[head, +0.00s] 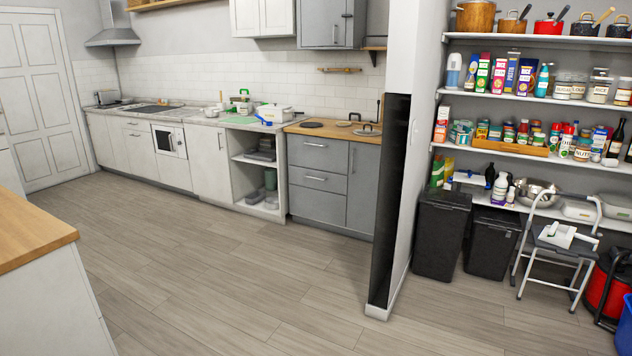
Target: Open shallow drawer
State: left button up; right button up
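A grey base cabinet (360,190) stands at the right end of the kitchen run, across the floor. Its left side has a stack of drawers, all shut. The top drawer (317,154) looks a little shallower than the bottom drawer (317,205); the middle drawer (317,181) has a bar handle, as the top one does. White cabinets to the left carry another shallow drawer front (133,123) beside the oven, also shut. Which drawer is the task's shallow one, I cannot tell. Neither of my grippers is in view.
A wooden-topped white counter (50,290) stands at the near left. A partition wall (395,170) divides kitchen from pantry shelves (540,95). Black bins (440,235), a step stool (555,240) and a red vacuum (605,285) stand at right. The middle floor (220,265) is clear.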

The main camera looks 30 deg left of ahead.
aim_at(338, 183)
jog(key=i+j+u, duration=0.3)
jog(key=i, duration=0.25)
jog(key=i+j+u, duration=0.2)
jog(key=i, duration=0.65)
jog(key=i+u, duration=0.2)
jog(key=i, duration=0.65)
jog(key=i+j+u, duration=0.2)
jog(key=i+u, duration=1.25)
jog(key=i+z, duration=0.3)
jog(key=i, duration=0.3)
jog(key=i+j+z, duration=0.3)
jog(key=i, duration=0.25)
